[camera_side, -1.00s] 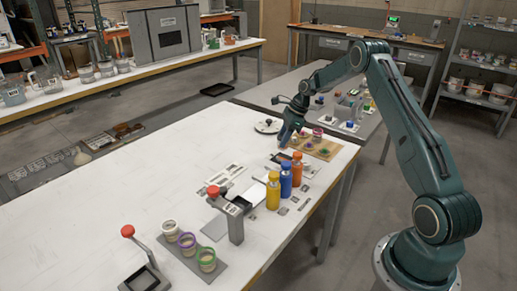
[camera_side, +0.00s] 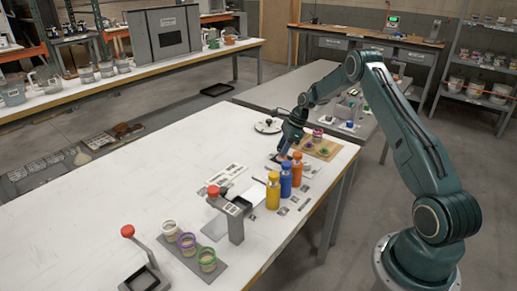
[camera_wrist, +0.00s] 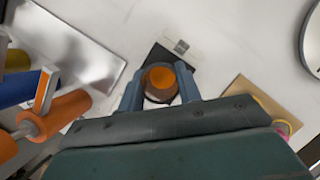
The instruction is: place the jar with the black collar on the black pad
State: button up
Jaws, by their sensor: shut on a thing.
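My gripper (camera_wrist: 160,88) is shut on a round jar (camera_wrist: 160,78) with a dark collar and orange contents, seen from above in the wrist view. One finger is on each side of the jar. The black pad (camera_wrist: 155,56) shows partly beyond and beside the jar, with a pale labelled strip at its far end. The jar hides part of the pad, and I cannot tell whether they touch. In the side view my gripper (camera_side: 283,152) is low over the table, behind the blue and orange bottles; the jar is too small to make out there.
Yellow (camera_side: 272,191), blue (camera_side: 286,180) and orange (camera_side: 297,169) bottles stand close in front of my gripper. A wooden board (camera_side: 327,155) with small coloured jars lies to its right. A round white plate (camera_side: 268,127) is behind. The table's left half is largely clear.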

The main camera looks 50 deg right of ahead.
jog(key=shift+f, duration=0.15)
jog(key=o, duration=1)
jog(key=shift+o, duration=0.2)
jog(key=v, duration=1.2)
jog(key=shift+a+r, duration=0.1)
jog(key=shift+r, duration=0.15)
